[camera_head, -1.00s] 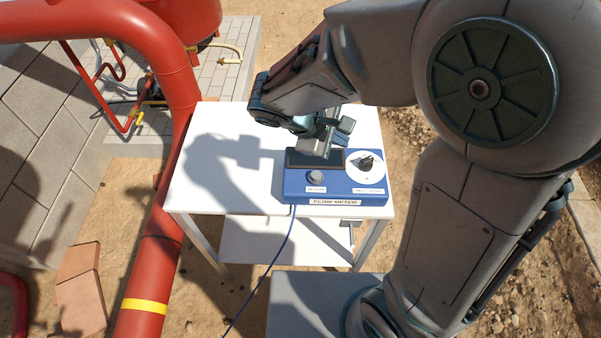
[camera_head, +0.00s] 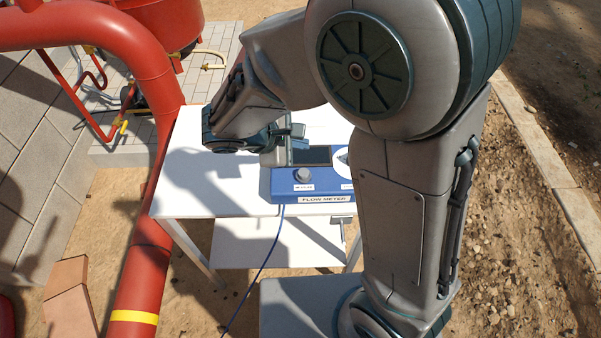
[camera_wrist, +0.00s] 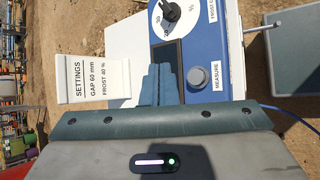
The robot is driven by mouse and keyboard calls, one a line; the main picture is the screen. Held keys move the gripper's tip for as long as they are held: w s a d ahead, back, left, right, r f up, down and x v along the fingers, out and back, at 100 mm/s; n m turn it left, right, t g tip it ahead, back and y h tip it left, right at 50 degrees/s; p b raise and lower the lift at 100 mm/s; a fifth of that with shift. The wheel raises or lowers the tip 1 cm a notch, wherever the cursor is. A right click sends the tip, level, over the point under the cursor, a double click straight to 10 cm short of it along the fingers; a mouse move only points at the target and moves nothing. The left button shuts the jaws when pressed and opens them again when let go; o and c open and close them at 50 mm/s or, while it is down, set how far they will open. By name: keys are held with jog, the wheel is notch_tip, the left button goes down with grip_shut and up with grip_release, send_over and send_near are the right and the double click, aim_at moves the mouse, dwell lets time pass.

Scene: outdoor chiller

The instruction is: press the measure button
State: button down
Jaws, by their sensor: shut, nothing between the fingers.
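The blue flow meter (camera_head: 282,190) sits on the white table, its right part hidden behind my arm in the head view. Its grey round measure button (camera_head: 303,175) is on the front left of the top, under the dark display (camera_head: 317,156). In the wrist view, the button (camera_wrist: 197,77) lies right of my fingers, beside the "MEASURE" label (camera_wrist: 216,77). My gripper (camera_head: 284,160) is at the left end of the display, behind and left of the button. Its shut fingers (camera_wrist: 160,70) hold nothing and appear apart from the button. I cannot tell their height above the meter.
A white dial (camera_wrist: 170,14) with a black knob is on the meter. A settings sign (camera_wrist: 93,72) reads gap 60 mm, frost 40 %. The white table (camera_head: 190,190) is clear at left. A red pipe (camera_head: 150,240) stands left. A blue cable (camera_head: 262,265) hangs down in front.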

aim_at(299, 175)
notch_tip(299, 175, down, 7)
jog(key=b, duration=0.5)
jog(key=shift+f, duration=0.2)
jog(key=shift+f+b, duration=0.1)
jog(key=shift+b, duration=0.2)
dwell(1.3)
jog(key=shift+f+b, duration=0.3)
jog(key=shift+f+b, duration=0.5)
dwell(0.7)
jog(key=shift+r+p, duration=0.7)
jog(key=shift+r, duration=0.25)
notch_tip(299, 175, up, 5)
jog(key=p, duration=0.3)
jog(key=shift+p, duration=0.35)
